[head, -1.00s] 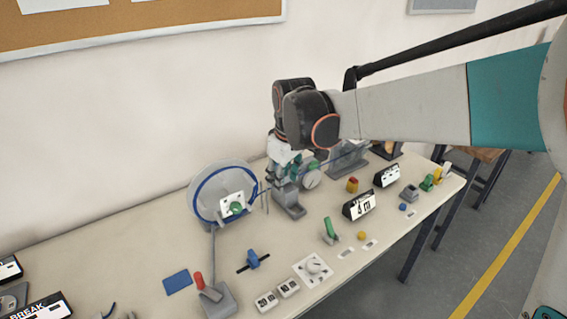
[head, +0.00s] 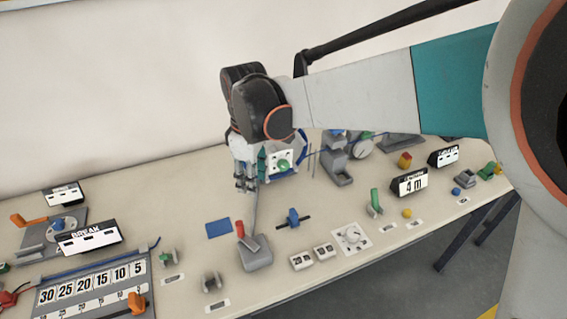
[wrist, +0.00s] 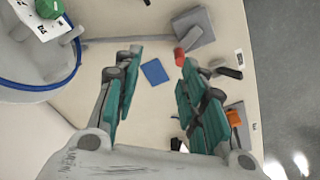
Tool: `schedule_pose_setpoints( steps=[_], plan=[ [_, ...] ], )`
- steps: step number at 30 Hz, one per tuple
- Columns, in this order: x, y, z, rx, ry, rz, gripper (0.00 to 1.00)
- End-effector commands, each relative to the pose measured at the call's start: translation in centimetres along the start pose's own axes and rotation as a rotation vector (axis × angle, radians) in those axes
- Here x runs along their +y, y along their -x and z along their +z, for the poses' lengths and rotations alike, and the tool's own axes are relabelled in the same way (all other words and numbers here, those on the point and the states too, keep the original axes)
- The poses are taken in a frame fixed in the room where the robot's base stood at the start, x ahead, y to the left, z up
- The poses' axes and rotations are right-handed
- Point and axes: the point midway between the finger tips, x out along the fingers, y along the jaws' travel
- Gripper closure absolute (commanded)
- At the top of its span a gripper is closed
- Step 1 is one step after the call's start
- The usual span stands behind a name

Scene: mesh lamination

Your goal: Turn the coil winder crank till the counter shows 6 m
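My gripper (head: 246,188) hangs above the left part of the bench, in front of the clear reel with the blue coil. In the wrist view its fingers (wrist: 155,90) are well apart with nothing between them. The reel (wrist: 35,85) lies to their left, with a white plate (head: 281,160) and green knob (head: 284,166) at its hub. A red handle (head: 240,229) on a grey base (head: 257,256) stands below the gripper; it also shows in the wrist view (wrist: 180,57), near the right finger. I cannot tell whether this is the winder crank. The counter (head: 410,185) reads 4 m.
A blue pad (head: 218,228) lies left of the red handle. A blue clamp (head: 293,216), a white dial plate (head: 351,236) and a green lever (head: 375,203) stand to the right. A numbered board (head: 90,292) and BREAK sign (head: 90,238) are at left.

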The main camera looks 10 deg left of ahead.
Motion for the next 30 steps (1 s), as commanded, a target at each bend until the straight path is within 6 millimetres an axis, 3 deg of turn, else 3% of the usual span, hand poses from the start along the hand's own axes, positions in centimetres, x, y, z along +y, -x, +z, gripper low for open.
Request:
schedule_pose_setpoints(
  steps=[1,6,11,24,30],
  plan=[
    [-1.9,-0.5,-1.3,-0.010,0.058,-0.012,0.62],
    [-4.4,-1.2,-3.0,-0.031,0.149,-0.036,0.62],
    [-4.5,-2.5,-3.1,-0.034,0.157,-0.039,0.62],
    [-4.6,-10.8,-2.9,-0.033,0.153,-0.038,0.62],
    [-4.7,-13.7,-2.8,-0.033,0.153,-0.038,0.62]
  ],
)
